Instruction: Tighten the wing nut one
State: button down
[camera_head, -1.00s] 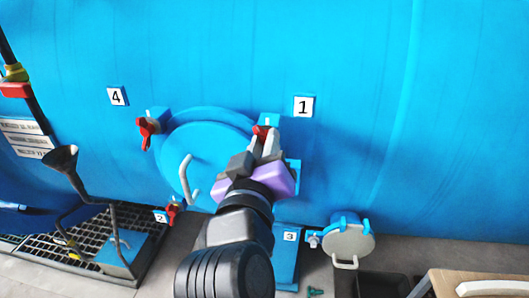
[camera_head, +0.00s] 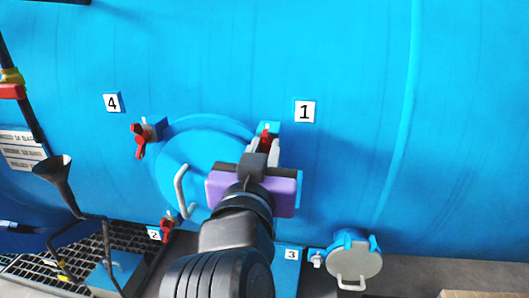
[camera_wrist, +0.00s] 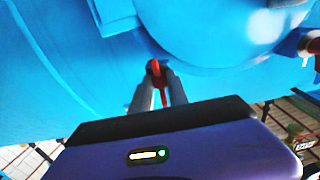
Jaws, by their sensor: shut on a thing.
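The red wing nut one (camera_head: 266,130) sits at the upper right edge of the round blue hatch (camera_head: 205,130), just left of the label plate 1 (camera_head: 305,111). My gripper (camera_head: 264,145) has its two grey fingers on either side of it and is shut on it. In the wrist view the red wing nut (camera_wrist: 154,67) shows between and just beyond the fingertips of my gripper (camera_wrist: 158,85). My purple gripper body hides the right part of the hatch in the head view.
Red wing nuts stand at label 4 (camera_head: 140,138) and label 2 (camera_head: 167,226). A curved white handle (camera_head: 181,190) sticks out from the hatch. A small round grey port cover (camera_head: 355,257) is at lower right. A dark funnel (camera_head: 53,169) stands at left.

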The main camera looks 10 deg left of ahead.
jog(key=shift+f, duration=0.2)
jog(key=c, duration=1.3)
grip_release()
jog(key=shift+r, duration=0.1)
jog(key=shift+s+a, duration=0.15)
jog(key=shift+s, duration=3.75)
